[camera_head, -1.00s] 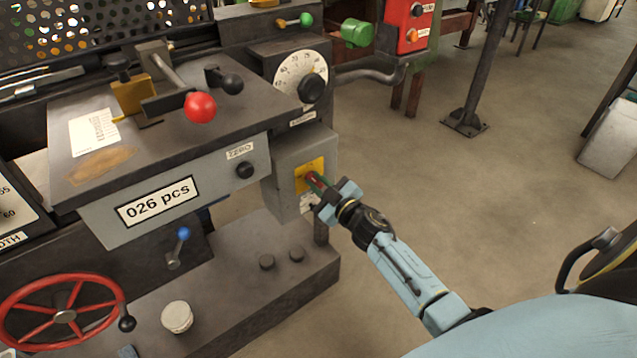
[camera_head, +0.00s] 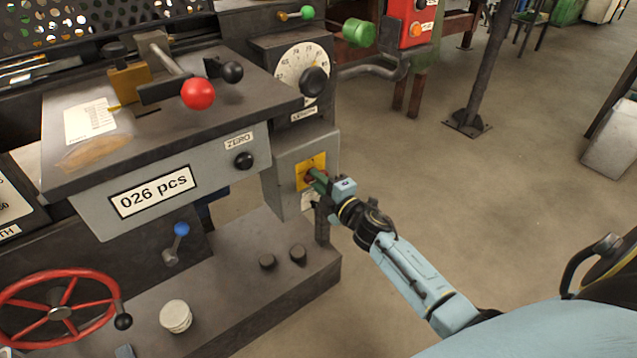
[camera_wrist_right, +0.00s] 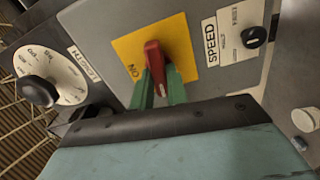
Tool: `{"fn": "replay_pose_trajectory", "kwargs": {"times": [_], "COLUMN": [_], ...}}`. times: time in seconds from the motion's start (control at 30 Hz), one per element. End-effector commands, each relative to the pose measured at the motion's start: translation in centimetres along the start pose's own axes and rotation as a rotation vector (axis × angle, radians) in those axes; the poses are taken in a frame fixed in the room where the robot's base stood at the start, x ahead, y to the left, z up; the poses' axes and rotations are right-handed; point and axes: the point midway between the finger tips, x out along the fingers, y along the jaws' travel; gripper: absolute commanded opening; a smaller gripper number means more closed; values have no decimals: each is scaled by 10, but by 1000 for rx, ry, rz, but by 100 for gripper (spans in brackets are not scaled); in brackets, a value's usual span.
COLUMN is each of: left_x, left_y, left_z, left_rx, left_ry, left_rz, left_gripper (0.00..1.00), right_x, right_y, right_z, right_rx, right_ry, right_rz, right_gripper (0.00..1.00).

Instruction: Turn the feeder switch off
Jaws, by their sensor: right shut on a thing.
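The feeder switch is a red rotary handle (camera_wrist_right: 154,62) on a yellow plate (camera_wrist_right: 183,38) marked ON, seen close in the right wrist view. In the head view its yellow plate (camera_head: 304,166) sits on the front of a grey box below the dial. My right gripper (camera_wrist_right: 160,88) has its green fingers on either side of the red handle and is shut on it. In the head view the right gripper (camera_head: 316,182) covers most of the handle. My left gripper is not in view.
A LENGTH dial (camera_head: 303,76) with a black knob is above the switch. A SPEED label and small black knob (camera_wrist_right: 254,37) are beside the plate. A red-knobbed lever (camera_head: 198,94), a ZERO knob (camera_head: 243,161) and a red handwheel (camera_head: 62,310) are on the machine. Open floor lies right.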

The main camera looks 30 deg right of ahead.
Motion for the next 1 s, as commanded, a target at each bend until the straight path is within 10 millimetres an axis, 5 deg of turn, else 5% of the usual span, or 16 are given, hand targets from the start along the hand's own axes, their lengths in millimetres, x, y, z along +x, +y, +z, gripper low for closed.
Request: {"fn": "replay_pose_trajectory", "kwargs": {"times": [0.83, 0.87, 1.0], "left_x": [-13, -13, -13], "left_y": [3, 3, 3], "left_z": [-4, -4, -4], "left_rx": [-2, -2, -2], "left_ry": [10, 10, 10], "left_rz": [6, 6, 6], "left_gripper": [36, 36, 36], "right_x": [0, 0, 0], "right_y": [-2, -2, -1], "right_z": [0, 0, 0], "right_rx": [-144, -144, -142], "right_ry": [0, 0, 0], "right_rz": [-1, -1, -1], "right_gripper": [0, 17, 35]}}
